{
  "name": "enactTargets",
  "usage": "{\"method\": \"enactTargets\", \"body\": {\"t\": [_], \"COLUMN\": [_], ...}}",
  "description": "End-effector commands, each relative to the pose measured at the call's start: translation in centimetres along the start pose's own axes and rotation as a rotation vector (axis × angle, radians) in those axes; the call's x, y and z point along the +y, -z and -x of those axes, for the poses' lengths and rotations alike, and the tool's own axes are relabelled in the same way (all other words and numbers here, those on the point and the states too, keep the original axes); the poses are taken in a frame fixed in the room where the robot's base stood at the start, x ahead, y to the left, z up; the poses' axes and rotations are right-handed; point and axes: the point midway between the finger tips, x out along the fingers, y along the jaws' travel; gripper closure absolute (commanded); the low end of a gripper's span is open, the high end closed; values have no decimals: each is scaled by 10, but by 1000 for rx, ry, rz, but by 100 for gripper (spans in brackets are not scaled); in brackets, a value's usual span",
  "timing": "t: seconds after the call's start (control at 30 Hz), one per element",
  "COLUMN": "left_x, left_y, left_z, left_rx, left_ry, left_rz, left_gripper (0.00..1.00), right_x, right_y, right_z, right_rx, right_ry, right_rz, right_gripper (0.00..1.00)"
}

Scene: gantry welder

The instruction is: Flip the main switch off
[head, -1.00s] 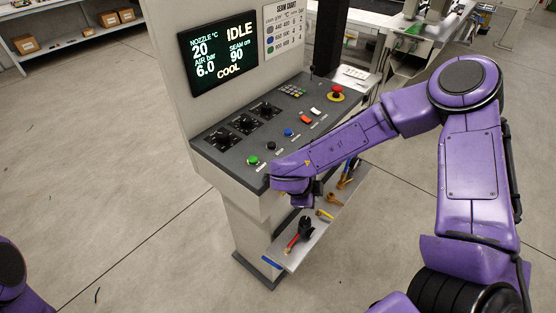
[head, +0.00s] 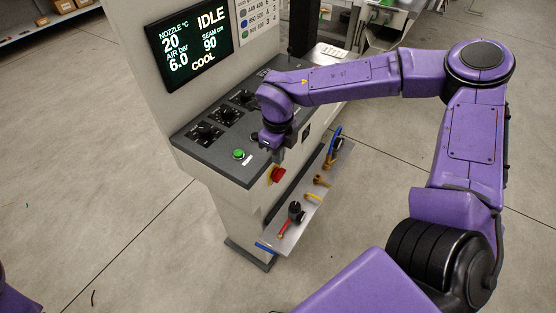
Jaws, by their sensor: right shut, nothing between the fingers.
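A red switch handle on a yellow plate (head: 277,176), which looks like the main switch, sits on the front face of the control console (head: 228,165). My right gripper (head: 279,156) points down at the console's front edge, just above the red handle in the picture. It is shut and empty, and its wrist hides part of the panel. I cannot tell whether it touches the handle. The screen (head: 190,43) reads IDLE and COOL. My left gripper is out of view.
The console top carries black knobs (head: 206,133) and a green button (head: 239,154). Below, a shelf (head: 285,240) holds tools, among them a red-handled one (head: 290,217) and brass fittings (head: 321,181).

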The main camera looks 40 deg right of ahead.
Motion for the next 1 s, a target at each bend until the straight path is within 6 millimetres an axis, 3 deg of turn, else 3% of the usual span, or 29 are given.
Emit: {"method": "enactTargets", "body": {"t": [0.2, 0.4, 1.0], "left_x": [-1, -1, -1], "left_y": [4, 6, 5], "left_z": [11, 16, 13], "left_rx": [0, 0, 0], "left_ry": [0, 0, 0], "left_rz": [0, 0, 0], "left_gripper": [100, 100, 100], "right_x": [0, 0, 8], "right_y": [1, 1, -4], "right_z": [-45, -71, -83], "right_rx": [6, 2, 1], "right_ry": [0, 0, 1], "right_rz": [1, 0, 0], "right_gripper": [100, 100, 100]}}
